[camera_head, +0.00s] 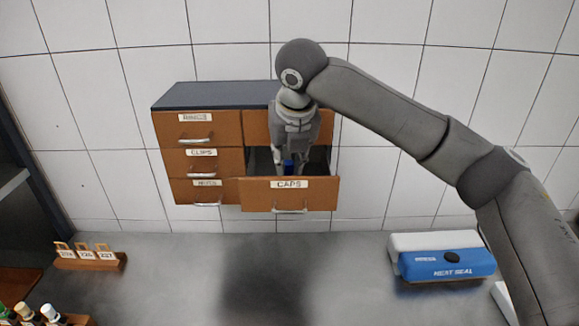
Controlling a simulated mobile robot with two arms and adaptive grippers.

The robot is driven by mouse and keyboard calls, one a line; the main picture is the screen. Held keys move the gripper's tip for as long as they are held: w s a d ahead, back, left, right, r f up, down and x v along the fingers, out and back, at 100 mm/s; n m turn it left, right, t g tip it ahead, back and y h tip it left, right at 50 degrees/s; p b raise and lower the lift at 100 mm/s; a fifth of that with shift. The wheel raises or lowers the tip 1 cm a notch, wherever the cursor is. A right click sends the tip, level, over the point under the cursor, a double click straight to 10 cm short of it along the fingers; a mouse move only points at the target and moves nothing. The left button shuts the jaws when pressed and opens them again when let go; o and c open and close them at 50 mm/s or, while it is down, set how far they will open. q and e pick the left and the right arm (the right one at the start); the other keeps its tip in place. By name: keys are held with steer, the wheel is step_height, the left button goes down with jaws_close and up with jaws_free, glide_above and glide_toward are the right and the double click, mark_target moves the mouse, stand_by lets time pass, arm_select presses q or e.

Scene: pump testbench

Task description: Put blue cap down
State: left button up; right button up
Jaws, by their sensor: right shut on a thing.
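A small blue cap (288,166) shows between the fingers of my right gripper (290,168). The gripper points down over the pulled-out drawer labelled CAPS (259,194) and is shut on the cap. The drawer's front wall hides the fingertips' lower end and the drawer floor, so I cannot tell whether the cap touches the floor. My left gripper is not in view.
The drawer cabinet (205,96) hangs on the tiled wall, with RINGS, CLIPS and NUTS drawers shut at left. A blue and white heat sealer (445,263) stands at right on the grey counter (330,290). A tagged wooden rack (90,262) and several bottles (28,314) are at left.

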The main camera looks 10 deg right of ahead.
mark_target(290, 170)
steer(key=p+x, duration=0.2)
steer(key=x, duration=0.1)
steer(key=shift+s+d, duration=0.15)
steer(key=shift+s, duration=0.1)
steer(key=shift+f, duration=0.6)
steer(key=shift+f, duration=0.45)
steer(key=o, duration=0.7)
steer(key=shift+r, duration=0.1)
